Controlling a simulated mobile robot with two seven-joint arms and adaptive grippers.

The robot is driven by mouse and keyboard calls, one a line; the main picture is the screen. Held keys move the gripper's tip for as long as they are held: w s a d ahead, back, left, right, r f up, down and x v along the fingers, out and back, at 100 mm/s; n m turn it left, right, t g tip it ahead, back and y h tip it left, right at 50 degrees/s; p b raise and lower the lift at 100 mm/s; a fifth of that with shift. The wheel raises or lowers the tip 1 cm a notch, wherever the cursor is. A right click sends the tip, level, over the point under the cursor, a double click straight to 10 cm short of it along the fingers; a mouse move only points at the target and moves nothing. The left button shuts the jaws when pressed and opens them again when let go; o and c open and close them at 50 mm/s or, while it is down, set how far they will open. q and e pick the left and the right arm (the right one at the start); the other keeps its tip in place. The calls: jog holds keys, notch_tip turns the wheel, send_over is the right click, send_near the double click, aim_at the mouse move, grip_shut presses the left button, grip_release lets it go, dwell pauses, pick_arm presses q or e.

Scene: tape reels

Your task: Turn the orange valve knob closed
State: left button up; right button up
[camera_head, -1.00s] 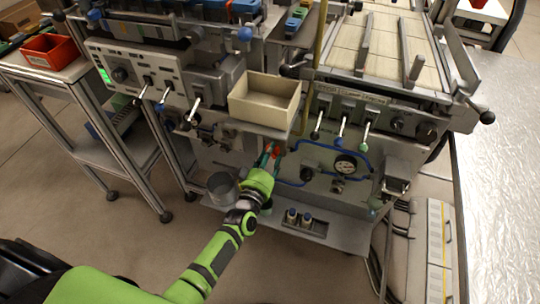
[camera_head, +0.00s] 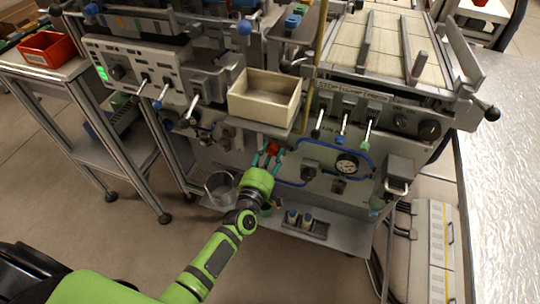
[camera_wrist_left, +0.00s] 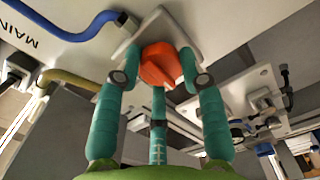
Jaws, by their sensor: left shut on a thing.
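The orange-red valve knob (camera_head: 273,148) is on the front panel of the machine, below the beige bin. In the left wrist view the faceted knob (camera_wrist_left: 160,65) stands out from a pale square plate. My left gripper (camera_head: 267,158) reaches up to it from below, with its teal fingers around the knob. In the left wrist view the fingers of my left gripper (camera_wrist_left: 160,78) are on both sides of the knob and a third finger is below it. They are shut on the knob. My right gripper is in neither view.
A beige open bin (camera_head: 264,98) juts out just above the knob. A blue hose (camera_head: 296,183) and a pressure gauge (camera_head: 347,163) are to its right.

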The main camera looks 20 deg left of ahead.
pick_arm(q)
jog(key=shift+n, duration=0.5)
jog(key=o, duration=1.1)
jog(key=shift+o, duration=0.2)
jog(key=shift+s, duration=0.1)
jog(key=s, duration=1.1)
jog(key=shift+s+a, duration=0.2)
jog(key=shift+s, duration=0.2)
